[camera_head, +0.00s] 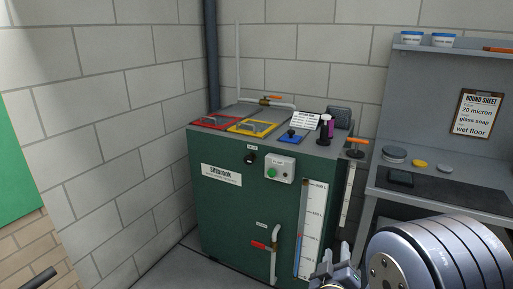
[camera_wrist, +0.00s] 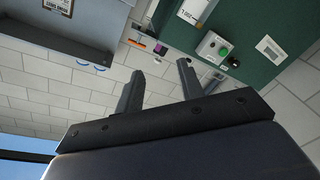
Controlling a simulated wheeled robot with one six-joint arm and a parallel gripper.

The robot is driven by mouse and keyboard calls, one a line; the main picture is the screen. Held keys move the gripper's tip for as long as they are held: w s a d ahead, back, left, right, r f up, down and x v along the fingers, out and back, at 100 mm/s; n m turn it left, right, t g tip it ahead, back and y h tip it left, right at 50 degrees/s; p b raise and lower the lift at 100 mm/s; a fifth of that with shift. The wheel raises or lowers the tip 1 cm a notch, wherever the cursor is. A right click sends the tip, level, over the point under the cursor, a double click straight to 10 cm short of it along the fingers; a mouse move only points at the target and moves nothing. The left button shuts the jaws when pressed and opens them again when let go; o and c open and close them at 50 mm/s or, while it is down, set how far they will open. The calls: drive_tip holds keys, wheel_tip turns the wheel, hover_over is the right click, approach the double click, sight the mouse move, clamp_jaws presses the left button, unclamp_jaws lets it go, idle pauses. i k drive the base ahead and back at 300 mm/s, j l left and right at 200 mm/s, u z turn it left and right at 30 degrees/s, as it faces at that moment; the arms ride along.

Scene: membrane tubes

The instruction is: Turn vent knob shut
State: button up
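A green cabinet (camera_head: 225,215) stands against the block wall. A small black knob (camera_head: 250,158) is on its upper front, left of a grey box with a green button (camera_head: 280,169). The black knob also shows in the wrist view (camera_wrist: 233,62). My gripper (camera_head: 336,257) is low at the right, in front of the cabinet and apart from these knobs. In the wrist view its fingers (camera_wrist: 160,67) are spread and empty.
An orange-handled valve (camera_head: 357,142) is at the cabinet's right side. A red-handled valve (camera_head: 260,246) and a level gauge (camera_head: 309,232) are on the front. Red (camera_head: 214,122) and yellow (camera_head: 253,127) framed lids are on top. A grey bench (camera_head: 450,192) stands at the right.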

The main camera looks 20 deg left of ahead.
sight(248, 159)
drive_tip(key=i+j, duration=0.15)
drive_tip(key=j, duration=0.2)
drive_tip(key=i+j, duration=0.15)
drive_tip(key=j, duration=0.25)
drive_tip(key=i+j, duration=0.15)
drive_tip(key=j, duration=0.2)
drive_tip(key=i+j, duration=0.15)
drive_tip(key=j, duration=0.25)
drive_tip(key=i+j+z, duration=0.1)
drive_tip(key=j, duration=0.25)
drive_tip(key=i+j, duration=0.2)
drive_tip(key=j, duration=0.2)
